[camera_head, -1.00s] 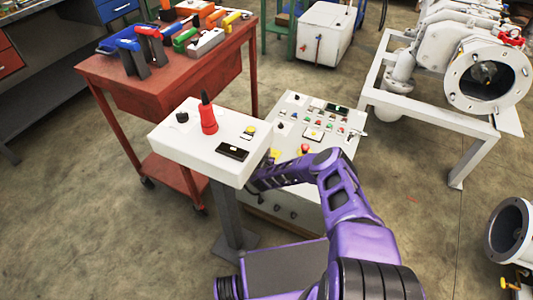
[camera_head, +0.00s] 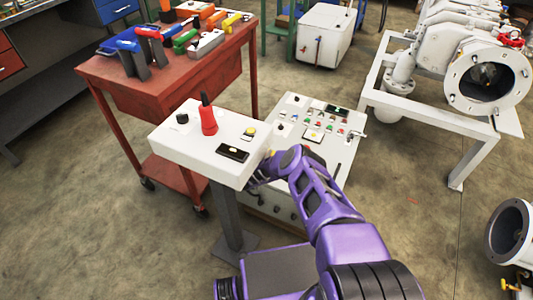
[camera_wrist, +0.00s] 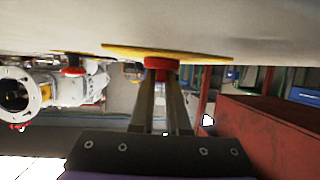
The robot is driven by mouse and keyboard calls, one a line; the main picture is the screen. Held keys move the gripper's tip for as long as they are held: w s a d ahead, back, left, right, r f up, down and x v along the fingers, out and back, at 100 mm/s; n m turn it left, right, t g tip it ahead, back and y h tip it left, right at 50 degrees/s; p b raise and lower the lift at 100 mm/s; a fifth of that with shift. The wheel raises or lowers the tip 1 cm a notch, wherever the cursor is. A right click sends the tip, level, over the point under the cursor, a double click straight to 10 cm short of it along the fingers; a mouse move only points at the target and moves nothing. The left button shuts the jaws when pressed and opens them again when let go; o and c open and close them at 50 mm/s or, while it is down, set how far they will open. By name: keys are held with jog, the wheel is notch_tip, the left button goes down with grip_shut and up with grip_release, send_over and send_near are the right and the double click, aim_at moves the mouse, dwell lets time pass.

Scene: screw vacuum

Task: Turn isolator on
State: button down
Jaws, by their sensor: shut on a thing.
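In the wrist view a red knob (camera_wrist: 162,64) sits on a yellow round plate (camera_wrist: 205,54) fixed to a white surface, which looks like the side of the white control box. The box (camera_head: 190,153) stands on a grey post in the head view. My gripper (camera_wrist: 162,76) has its two fingers on either side of the red knob and is shut on it. In the head view my gripper is hidden beside the box's right side. The knob's turned position cannot be told.
A control panel (camera_head: 337,152) with several buttons stands right behind the box, close to my arm. A second red knob (camera_wrist: 72,70) shows at left in the wrist view. A red tool cart (camera_head: 168,92) stands to the left.

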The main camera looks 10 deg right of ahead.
jog(key=shift+s+a+f, duration=0.15)
jog(key=shift+s+f, duration=0.25)
jog(key=shift+f, duration=0.2)
jog(key=c, duration=0.6)
grip_release()
jog(key=shift+w+r, duration=0.2)
jog(key=shift+d+y, duration=0.2)
jog(key=shift+y, duration=0.1)
